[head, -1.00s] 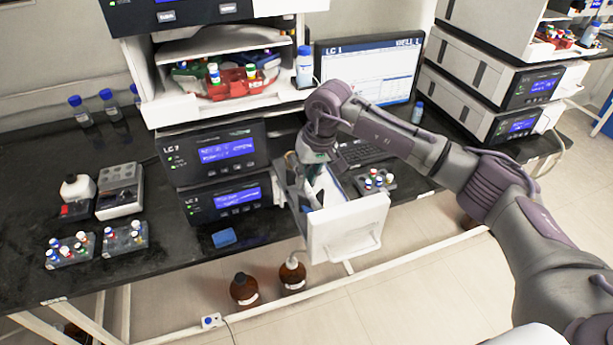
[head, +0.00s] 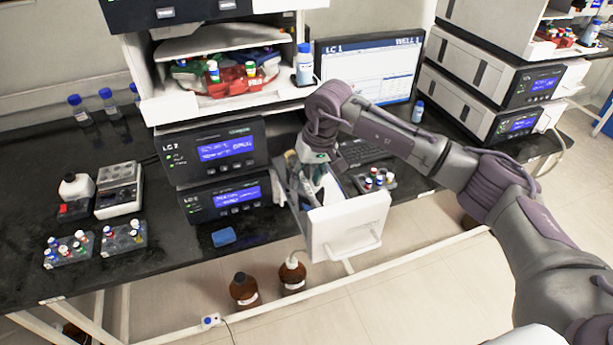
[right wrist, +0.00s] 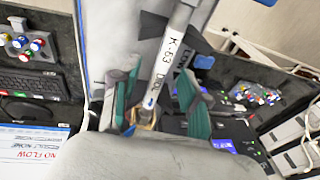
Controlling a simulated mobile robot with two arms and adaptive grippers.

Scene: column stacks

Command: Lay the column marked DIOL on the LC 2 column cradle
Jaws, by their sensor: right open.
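A pale metal column (right wrist: 172,52) bearing dark lettering that reads like "K-63 DIOL" shows in the right wrist view. It lies between the teal fingers of my right gripper (right wrist: 157,98), which are open on either side of it. In the head view my right gripper (head: 314,158) is low over the pulled-out white-fronted drawer (head: 348,226) beside the LC 2 stack. The column's seat, a grey surface (right wrist: 145,27) behind it, is partly covered, so I cannot tell whether the column rests fully in a cradle. My left gripper is not in view.
The LC 2 modules (head: 215,150) stand left of the drawer. A keyboard (head: 362,152) and a rack of coloured-cap vials (head: 375,180) are close on its right. A blue block (head: 223,237) lies on the bench front. Brown bottles (head: 244,290) stand on the floor below.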

